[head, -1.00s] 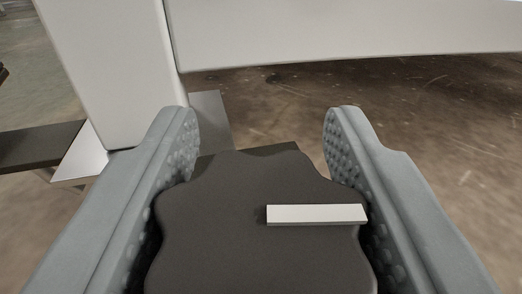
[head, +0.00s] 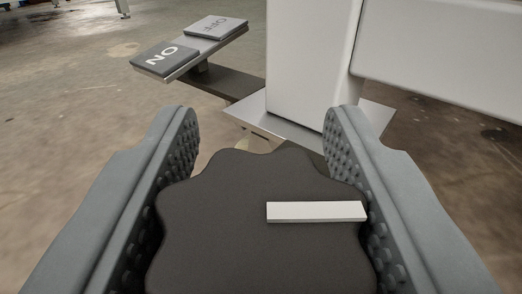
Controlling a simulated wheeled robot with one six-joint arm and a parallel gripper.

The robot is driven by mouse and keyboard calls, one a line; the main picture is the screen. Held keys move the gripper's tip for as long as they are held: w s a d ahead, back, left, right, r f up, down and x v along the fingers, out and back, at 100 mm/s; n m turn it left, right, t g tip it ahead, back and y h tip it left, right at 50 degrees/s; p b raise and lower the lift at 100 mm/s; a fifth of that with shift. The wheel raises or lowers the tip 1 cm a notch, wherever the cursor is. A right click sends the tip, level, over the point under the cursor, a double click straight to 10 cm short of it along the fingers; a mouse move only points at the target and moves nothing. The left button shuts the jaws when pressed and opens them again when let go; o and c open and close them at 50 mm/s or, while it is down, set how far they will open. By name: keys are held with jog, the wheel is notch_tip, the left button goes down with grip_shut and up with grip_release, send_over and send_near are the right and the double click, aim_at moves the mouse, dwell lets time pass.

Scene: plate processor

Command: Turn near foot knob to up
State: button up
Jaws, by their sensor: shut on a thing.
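The foot knob (head: 235,225) is a dark, scalloped disc low in the middle of the head view. A white bar (head: 316,211) lies on its face and points to the right in the picture. My gripper (head: 255,125) is shut on the knob, with one grey studded finger on its left side and one on its right. The knob's lower part is cut off by the picture's edge.
A white column (head: 312,65) stands on a metal foot plate beyond the knob. A white panel (head: 440,65) extends right from it. Brown concrete floor is open on the left.

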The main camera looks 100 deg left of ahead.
jog(key=n+g+h, duration=0.1)
jog(key=g, duration=0.1)
jog(key=n+g+h, duration=0.1)
jog(key=n+g, duration=0.1)
jog(key=n+g+h, duration=0.1)
jog(key=g, duration=0.1)
jog(key=shift+s+d+n, duration=0.15)
jog(key=shift+s+n, duration=0.1)
jog(key=shift+n, duration=0.05)
jog(key=shift+s+d+n+g+h, duration=0.15)
jog(key=shift+n+g+h, duration=0.95)
jog(key=shift+g+h, duration=0.2)
jog(key=shift+s+d+n+g+h, duration=0.1)
jog(key=shift+s+n+g+h, duration=0.05)
jog(key=shift+n+g+h, duration=1.15)
jog(key=shift+h, duration=0.4)
jog(key=o, duration=1)
jog(key=shift+c, duration=0.2)
jog(key=v, duration=1.7)
jog(key=shift+w+d+f, duration=0.15)
